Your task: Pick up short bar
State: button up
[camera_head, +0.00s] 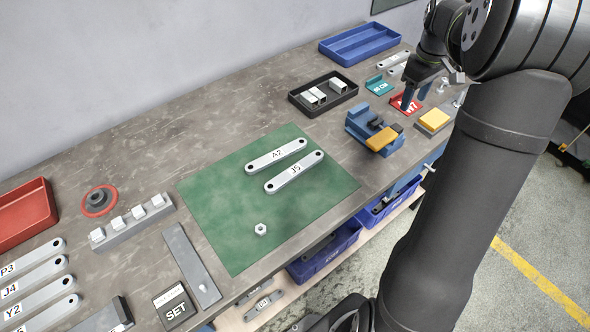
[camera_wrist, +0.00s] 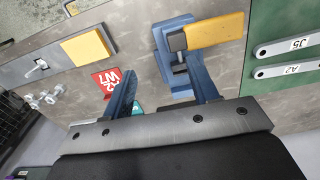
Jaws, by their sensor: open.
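Two light grey bars with a hole at each end lie apart on the green mat (camera_head: 225,200): bar A2 (camera_head: 276,156) and bar J5 (camera_head: 294,172). They look about equally long. In the wrist view, J5 (camera_wrist: 290,45) and A2 (camera_wrist: 290,70) show at the right edge, partly cut off. More bars, P3 (camera_head: 30,257), J4 (camera_head: 35,276) and Y2 (camera_head: 40,296), lie at the lower left. I cannot tell which is the short bar. My gripper (camera_head: 416,98) is open and empty above the far right bench, near the red W7 tag (camera_wrist: 107,80), away from the mat.
A blue vise (camera_head: 362,122) with an orange block (camera_head: 383,139) stands between gripper and mat. A yellow-topped block (camera_head: 434,120), teal tag (camera_head: 379,85) and black tray (camera_head: 323,94) are nearby. A hex nut (camera_head: 261,229) lies on the mat. Blue bins (camera_head: 325,253) sit below the bench.

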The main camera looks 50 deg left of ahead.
jog(key=s+a+r+n, duration=0.1)
jog(key=s+a+n, duration=0.4)
jog(key=s, duration=0.4)
jog(key=n, duration=1.4)
send_over(280, 179)
notch_tip(280, 179, down, 16)
jog(key=shift+f, duration=0.15)
grip_shut()
